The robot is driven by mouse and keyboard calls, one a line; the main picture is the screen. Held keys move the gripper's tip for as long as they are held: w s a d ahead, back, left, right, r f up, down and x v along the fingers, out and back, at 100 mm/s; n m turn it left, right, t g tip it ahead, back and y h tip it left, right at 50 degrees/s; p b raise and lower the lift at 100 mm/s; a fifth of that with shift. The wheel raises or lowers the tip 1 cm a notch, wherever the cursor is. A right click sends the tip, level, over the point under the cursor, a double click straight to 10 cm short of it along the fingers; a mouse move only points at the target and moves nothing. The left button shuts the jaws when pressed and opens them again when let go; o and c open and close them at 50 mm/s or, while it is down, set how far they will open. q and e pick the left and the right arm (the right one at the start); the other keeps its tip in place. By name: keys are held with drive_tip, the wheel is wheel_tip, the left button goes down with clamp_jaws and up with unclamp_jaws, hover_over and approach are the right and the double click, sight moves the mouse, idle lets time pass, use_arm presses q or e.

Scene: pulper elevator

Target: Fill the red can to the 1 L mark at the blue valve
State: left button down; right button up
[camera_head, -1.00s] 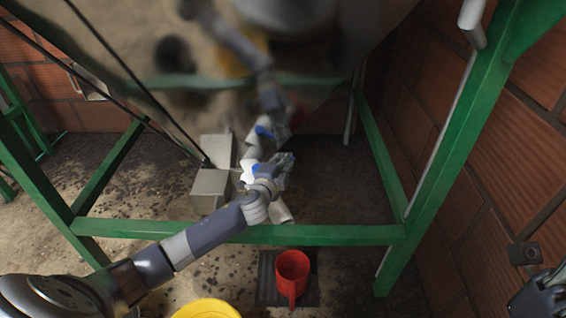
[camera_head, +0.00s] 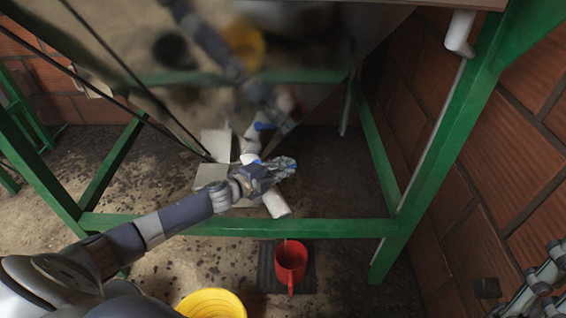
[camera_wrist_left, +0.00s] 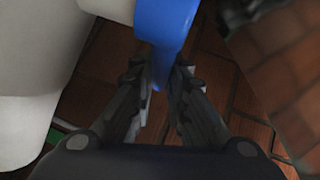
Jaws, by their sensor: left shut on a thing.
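The red can (camera_head: 290,262) stands upright on a dark grate on the floor, below the open end of the white outlet pipe (camera_head: 277,206). A faint thin line shows between pipe and can; the level inside cannot be read. My left gripper (camera_head: 286,166) is at the blue valve (camera_head: 250,159) on that pipe, mostly hiding it in the head view. In the left wrist view, the blue valve handle (camera_wrist_left: 166,25) lies between the fingers (camera_wrist_left: 157,92), which are shut on it. Part of my right gripper (camera_head: 545,283) shows at the lower right edge, its fingers unclear.
A yellow bucket (camera_head: 212,304) stands left of the can. A green frame bar (camera_head: 330,228) crosses behind the can, and a green post (camera_head: 437,160) rises at right. The shiny metal tank (camera_head: 290,60) above mirrors my arm. A brick wall (camera_head: 500,170) closes the right side.

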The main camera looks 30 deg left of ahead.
idle(0.4)
use_arm(q)
drive_tip(key=c, duration=1.8)
unclamp_jaws()
drive_tip(key=shift+c, duration=0.2)
drive_tip(key=shift+s, duration=0.1)
drive_tip(key=v, duration=1.2)
